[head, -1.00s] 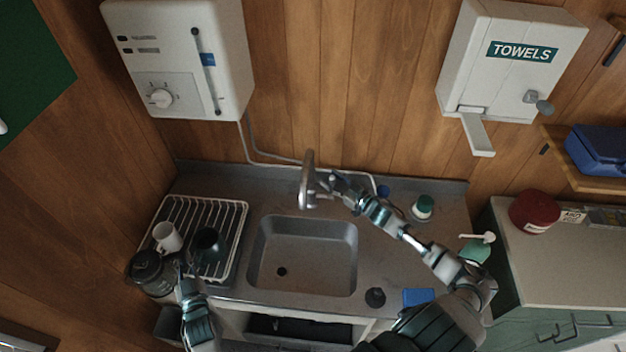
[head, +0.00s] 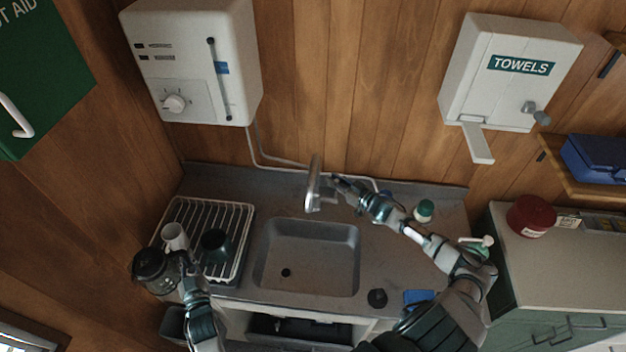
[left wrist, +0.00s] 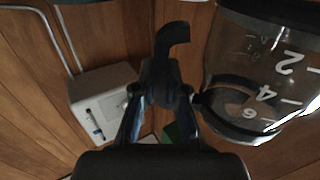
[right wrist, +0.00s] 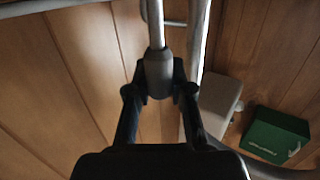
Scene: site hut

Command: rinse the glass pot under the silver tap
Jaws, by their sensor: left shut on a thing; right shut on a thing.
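The glass pot (head: 150,266), clear with a black collar and white numbers, is at the far left in the head view, by the drying rack's left edge. My left gripper (head: 183,260) is shut on its black handle; the left wrist view shows the pot (left wrist: 262,75) upside down in the picture, right of the gripper (left wrist: 165,88). The silver tap (head: 314,180) stands behind the sink (head: 306,257). My right gripper (head: 338,182) is shut beside it on a grey-tipped lever (right wrist: 158,72). I cannot tell if water runs.
The drying rack (head: 246,216) holds a white mug (head: 174,237) and a dark mug (head: 214,246). The sink basin is empty.

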